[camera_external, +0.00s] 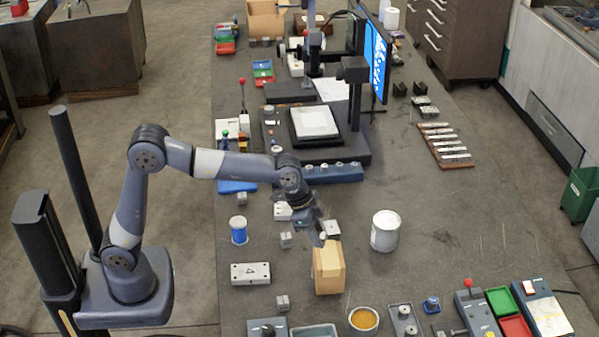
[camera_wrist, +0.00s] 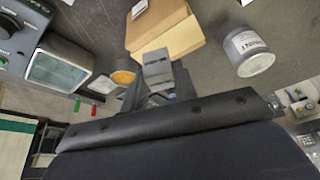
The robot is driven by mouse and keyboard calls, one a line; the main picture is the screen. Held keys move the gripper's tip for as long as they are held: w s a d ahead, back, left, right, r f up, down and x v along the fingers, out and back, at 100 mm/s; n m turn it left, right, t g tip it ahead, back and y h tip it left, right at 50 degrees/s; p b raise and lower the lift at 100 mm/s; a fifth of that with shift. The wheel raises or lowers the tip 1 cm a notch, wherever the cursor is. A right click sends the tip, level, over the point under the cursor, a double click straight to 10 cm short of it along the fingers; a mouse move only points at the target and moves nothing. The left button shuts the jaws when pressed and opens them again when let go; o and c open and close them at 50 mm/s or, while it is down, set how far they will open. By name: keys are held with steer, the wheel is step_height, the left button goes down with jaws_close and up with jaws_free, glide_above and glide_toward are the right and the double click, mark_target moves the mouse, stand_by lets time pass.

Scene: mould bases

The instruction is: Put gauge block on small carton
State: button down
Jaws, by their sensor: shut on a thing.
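The small carton (camera_external: 328,274) is a tan box standing on the table, below my gripper in the external view. In the wrist view the carton (camera_wrist: 178,37) is beyond the fingers. My gripper (camera_external: 322,236) is shut on a grey metal gauge block (camera_external: 331,229) at the carton's upper end. The block (camera_wrist: 156,66) sits between the fingertips in the wrist view and overlaps the carton's near edge. I cannot tell whether the block touches the carton.
A white can (camera_external: 385,232) stands right of the carton. An amber-filled dish (camera_external: 363,319) is in front. A grey drilled block (camera_external: 250,273) and small metal blocks (camera_external: 286,240) lie to the left.

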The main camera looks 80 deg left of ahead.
steer(key=shift+f+p, duration=0.3)
steer(key=shift+f, duration=1.9)
steer(key=shift+f, duration=0.25)
steer(key=c, duration=1.1)
jaws_free()
steer(key=shift+r, duration=0.45)
steer(key=b+v, duration=0.1)
steer(key=v, duration=1)
steer(key=shift+s+r, duration=0.25)
